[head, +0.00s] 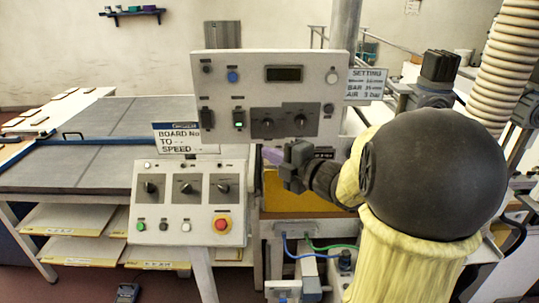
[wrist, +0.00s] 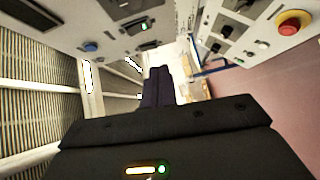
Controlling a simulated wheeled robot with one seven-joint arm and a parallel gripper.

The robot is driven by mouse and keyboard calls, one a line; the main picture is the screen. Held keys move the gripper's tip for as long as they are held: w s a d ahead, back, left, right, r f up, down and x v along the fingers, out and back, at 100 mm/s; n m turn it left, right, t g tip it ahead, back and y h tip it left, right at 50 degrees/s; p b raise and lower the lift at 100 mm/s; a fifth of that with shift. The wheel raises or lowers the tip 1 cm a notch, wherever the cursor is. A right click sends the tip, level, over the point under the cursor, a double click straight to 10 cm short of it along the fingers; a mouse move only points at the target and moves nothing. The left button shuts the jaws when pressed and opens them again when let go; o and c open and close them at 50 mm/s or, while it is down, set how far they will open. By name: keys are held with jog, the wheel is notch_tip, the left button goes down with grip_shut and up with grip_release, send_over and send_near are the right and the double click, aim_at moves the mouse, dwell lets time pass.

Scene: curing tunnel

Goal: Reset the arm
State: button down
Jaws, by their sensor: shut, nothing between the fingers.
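My gripper (head: 297,166) is in front of the machine, just below the upper control panel (head: 222,106) and to the right of the lower control panel (head: 151,216) in the head view. In the wrist view its dark fingers (wrist: 159,73) are together, with nothing between them. My arm reaches in from the right, with a large black joint and pale yellow covering. The upper panel has a dark display, two black knobs and several buttons. The lower panel has several knobs, small buttons and a red emergency stop (head: 222,224) on a yellow base. Both panels also show in the wrist view.
A grey table (head: 110,150) with a blue strip and shelves of boards stands at the left. A sign (head: 178,138) sits above the lower panel. Another sign (head: 367,84) is at the upper panel's right. A ribbed hose (head: 505,65) hangs at the right. Blue and green tubes run below my gripper.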

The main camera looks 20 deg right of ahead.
jog(key=s+f+m+g+h, duration=0.3)
jog(key=f+m+g+h, duration=0.35)
jog(key=f+m, duration=0.65)
jog(key=s+a+f+m+g, duration=0.2)
jog(key=s+f+m+g, duration=0.1)
jog(key=s, duration=0.4)
jog(key=s+a+f+m+g+h, duration=0.1)
jog(key=s+a+f+m+g, duration=0.2)
jog(key=s+f+m, duration=0.2)
jog(key=s+m, duration=0.1)
jog(key=s, duration=0.2)
jog(key=shift+f+m, duration=0.2)
jog(key=shift+m, duration=0.2)
